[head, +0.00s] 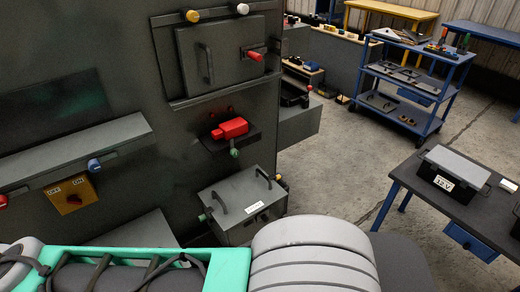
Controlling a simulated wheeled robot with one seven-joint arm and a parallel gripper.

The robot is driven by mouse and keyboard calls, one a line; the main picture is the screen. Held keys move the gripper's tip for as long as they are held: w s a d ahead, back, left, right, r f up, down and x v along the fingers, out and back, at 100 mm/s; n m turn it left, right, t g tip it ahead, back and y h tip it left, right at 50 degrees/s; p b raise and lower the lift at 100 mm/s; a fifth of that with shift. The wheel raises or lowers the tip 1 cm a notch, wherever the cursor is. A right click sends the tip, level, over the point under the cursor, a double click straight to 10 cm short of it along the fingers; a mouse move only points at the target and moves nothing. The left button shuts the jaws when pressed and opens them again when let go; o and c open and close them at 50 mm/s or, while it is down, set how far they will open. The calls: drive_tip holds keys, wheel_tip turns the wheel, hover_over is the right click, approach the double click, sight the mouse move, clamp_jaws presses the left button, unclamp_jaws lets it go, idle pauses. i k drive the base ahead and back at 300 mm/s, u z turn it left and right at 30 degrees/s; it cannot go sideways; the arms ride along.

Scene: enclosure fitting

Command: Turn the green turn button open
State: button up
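Two small green parts show in the head view, and I cannot tell which is the green turn button. One green knob (234,152) hangs at the front edge of the small dark shelf, below a red block (229,129). Another green knob (202,217) sits at the left side of the grey box (222,222), which has two dark handles on top and a white label. Both are too small to tell how they are turned. My gripper is not in view; only parts of my own body fill the bottom of the picture.
Above the shelf, a shut grey door (222,57) has a red handle (256,55). A yellow ON/OFF switch (73,197) is on the left. A blue cart (405,85) and a table (445,195) stand to the right, with open floor between them and the enclosure.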

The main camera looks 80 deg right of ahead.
sight(234, 153)
drive_tip(key=z, duration=2.3)
drive_tip(key=k, duration=0.4)
drive_tip(key=z, duration=0.25)
drive_tip(key=i, duration=0.45)
drive_tip(key=u, duration=3)
drive_tip(key=k, duration=0.45)
drive_tip(key=z, duration=1.5)
